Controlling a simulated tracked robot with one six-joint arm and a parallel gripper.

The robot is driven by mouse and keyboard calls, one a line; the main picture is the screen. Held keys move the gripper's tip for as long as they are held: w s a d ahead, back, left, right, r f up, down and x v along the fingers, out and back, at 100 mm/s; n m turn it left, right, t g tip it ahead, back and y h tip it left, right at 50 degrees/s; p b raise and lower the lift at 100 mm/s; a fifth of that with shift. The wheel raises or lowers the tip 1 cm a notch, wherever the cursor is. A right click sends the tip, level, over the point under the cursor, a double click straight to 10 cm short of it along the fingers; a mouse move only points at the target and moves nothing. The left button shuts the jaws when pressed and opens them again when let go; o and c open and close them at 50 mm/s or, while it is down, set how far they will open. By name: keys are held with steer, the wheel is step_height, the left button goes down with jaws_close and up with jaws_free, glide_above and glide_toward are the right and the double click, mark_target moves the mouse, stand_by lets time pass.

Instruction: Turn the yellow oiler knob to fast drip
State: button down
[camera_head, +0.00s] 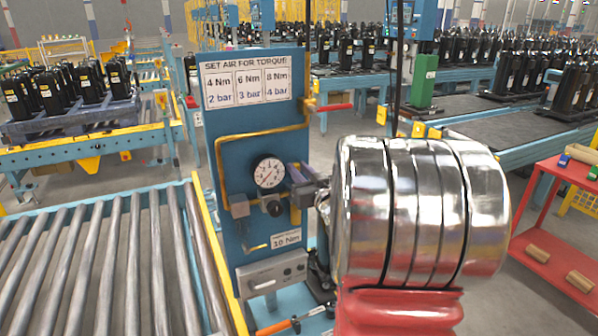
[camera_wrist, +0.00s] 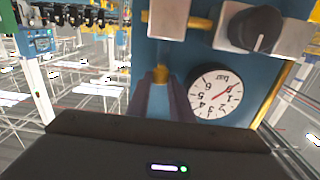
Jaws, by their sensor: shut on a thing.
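The yellow oiler knob (camera_wrist: 160,74) shows as a small yellow piece between my fingertips in the wrist view, which sees the panel upside down. My gripper (camera_wrist: 164,84) is shut on it, with one dark finger on each side. In the head view my gripper (camera_head: 296,174) reaches the blue panel (camera_head: 232,140) just right of the round gauge (camera_head: 269,172). I cannot read any drip mark or the knob's turned angle in either view.
A black regulator knob (camera_head: 272,207) sits below the gauge, close to my gripper. A yellow pipe (camera_head: 222,170) runs around the panel. A red-handled valve (camera_head: 334,107) juts out at upper right. A roller conveyor (camera_head: 115,260) lies left; a red cart (camera_head: 545,255) stands right.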

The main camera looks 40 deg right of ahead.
steer(key=shift+s+d+f+n+t+y, duration=0.1)
steer(key=shift+d+n+t+y, duration=0.1)
steer(key=shift+n+y, duration=0.75)
steer(key=shift+w+d+r+n+t+y, duration=0.15)
steer(key=shift+n+y, duration=0.3)
steer(key=shift+y, duration=0.85)
steer(key=shift+s+d+f+n+t+y, duration=0.15)
steer(key=shift+d+n+y, duration=0.1)
steer(key=shift+n+y, duration=0.7)
steer(key=shift+d+n+g+y, duration=0.1)
steer(key=shift+n+g+y, duration=0.1)
steer(key=shift+n+y, duration=0.55)
steer(key=shift+d+n+g+y, duration=0.1)
steer(key=shift+n+g+y, duration=0.1)
steer(key=shift+y, duration=1.45)
steer(key=c, duration=1.8)
jaws_free()
steer(key=shift+c, duration=0.2)
steer(key=shift+h, duration=0.5)
